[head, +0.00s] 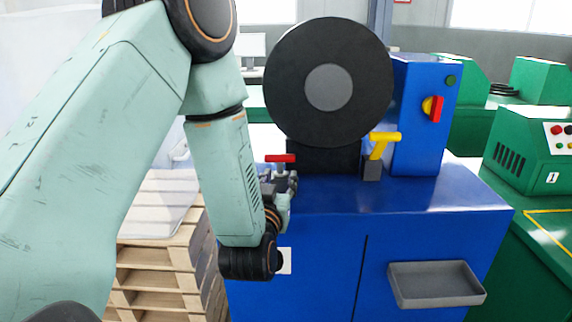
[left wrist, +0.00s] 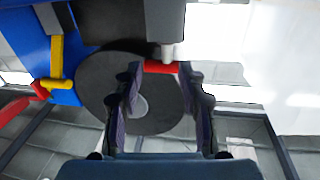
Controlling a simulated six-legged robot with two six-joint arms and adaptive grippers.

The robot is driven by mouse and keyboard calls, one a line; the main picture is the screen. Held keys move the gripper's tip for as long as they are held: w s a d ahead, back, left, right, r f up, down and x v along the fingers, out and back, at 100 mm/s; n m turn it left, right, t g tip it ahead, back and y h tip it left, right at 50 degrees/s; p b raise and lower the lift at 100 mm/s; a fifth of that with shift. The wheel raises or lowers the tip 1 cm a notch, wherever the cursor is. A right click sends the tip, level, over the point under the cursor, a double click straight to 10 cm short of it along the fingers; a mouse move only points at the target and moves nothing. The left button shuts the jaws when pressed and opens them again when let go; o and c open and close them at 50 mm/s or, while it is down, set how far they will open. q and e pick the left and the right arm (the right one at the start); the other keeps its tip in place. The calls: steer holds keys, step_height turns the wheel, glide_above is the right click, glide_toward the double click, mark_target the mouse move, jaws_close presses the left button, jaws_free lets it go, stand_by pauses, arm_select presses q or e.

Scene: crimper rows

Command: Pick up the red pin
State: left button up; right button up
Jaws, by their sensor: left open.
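The red pin (head: 280,158) has a T-shaped top and stands on the blue machine (head: 430,195), left of the big black wheel. My left gripper (head: 281,181) is at the machine's left edge, just in front of and below the red bar. In the left wrist view the red pin (left wrist: 163,67) shows between the tips of my open left gripper (left wrist: 160,76), with its grey shaft in a dark holder. I cannot tell whether the fingers touch it. My right gripper is not in view.
A yellow T-shaped pin (head: 384,138) stands in a dark holder right of the black wheel (head: 300,80). A blue box with a red and yellow switch (head: 433,108) stands behind it. A grey tray (head: 436,287) is on the machine's front. Wooden pallets (head: 165,255) are stacked at left.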

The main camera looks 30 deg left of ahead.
mark_target(280, 169)
arm_select(q)
steer(key=w+a, duration=0.2)
steer(key=a, duration=0.1)
steer(key=shift+w+a+f, duration=0.15)
steer(key=shift+w+f, duration=0.15)
steer(key=shift+f, duration=0.05)
steer(key=w, duration=0.3)
steer(key=shift+w+d+r, duration=0.1)
steer(key=shift+d+r, duration=0.1)
steer(key=shift+d, duration=0.05)
steer(key=shift+a+f, duration=0.1)
steer(key=shift+a, duration=0.6)
steer(key=shift+c, duration=0.3)
steer(key=shift+d, duration=0.55)
steer(key=c, duration=0.4)
steer(key=shift+a, duration=0.2)
steer(key=c, duration=0.4)
steer(key=shift+a, duration=0.15)
jaws_close()
steer(key=shift+d, duration=0.2)
